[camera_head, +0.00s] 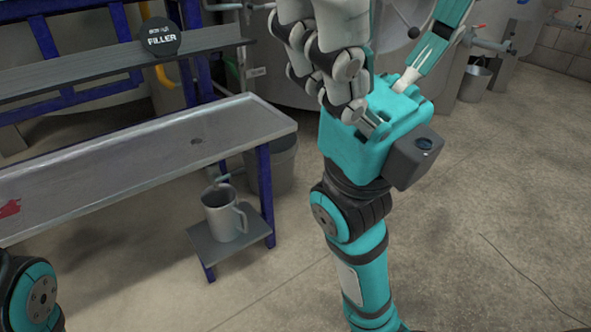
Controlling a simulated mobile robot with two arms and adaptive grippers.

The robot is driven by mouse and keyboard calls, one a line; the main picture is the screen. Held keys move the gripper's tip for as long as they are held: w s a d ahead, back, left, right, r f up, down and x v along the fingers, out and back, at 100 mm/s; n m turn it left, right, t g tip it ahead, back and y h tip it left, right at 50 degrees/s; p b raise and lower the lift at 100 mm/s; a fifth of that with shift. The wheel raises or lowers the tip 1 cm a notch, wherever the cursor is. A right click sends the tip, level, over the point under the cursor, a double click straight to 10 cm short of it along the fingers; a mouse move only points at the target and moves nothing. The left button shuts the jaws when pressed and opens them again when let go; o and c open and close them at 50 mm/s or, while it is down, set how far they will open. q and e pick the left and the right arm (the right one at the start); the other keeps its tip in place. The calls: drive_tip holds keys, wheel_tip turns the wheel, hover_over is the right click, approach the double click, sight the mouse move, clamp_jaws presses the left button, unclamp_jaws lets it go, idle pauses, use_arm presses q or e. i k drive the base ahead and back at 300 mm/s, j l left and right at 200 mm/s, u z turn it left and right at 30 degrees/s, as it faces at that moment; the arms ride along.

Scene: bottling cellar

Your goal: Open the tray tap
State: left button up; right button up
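The metal tray (120,165) lies on a blue-legged frame at the left, with a small dark drain hole (197,141) near its right end. A small tap (221,179) shows below the tray's edge. It is too small to tell its handle position. A grey jug (222,217) stands upright under it. My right gripper (388,32) is to the right of the tray and apart from it. Its fingers are spread, with nothing seen between them. Their tips are near or beyond the top edge. My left gripper is out of view; only part of my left arm shows at bottom left.
The jug stands on a small low shelf (259,233). A grey bin (284,164) is behind the tray's end. A dark upper shelf (100,68) carries a round FILLER sign (160,38). A red item (10,208) lies on the tray. A bucket (475,82) is at back right; floor there is open.

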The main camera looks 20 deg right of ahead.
sight(217, 179)
drive_tip(key=z, duration=0.25)
drive_tip(key=i+l, duration=0.1)
drive_tip(key=l, duration=0.35)
drive_tip(key=i+l+u, duration=0.15)
drive_tip(key=l, duration=0.3)
drive_tip(key=i+l, duration=0.1)
drive_tip(key=l, duration=0.3)
drive_tip(key=u, duration=0.05)
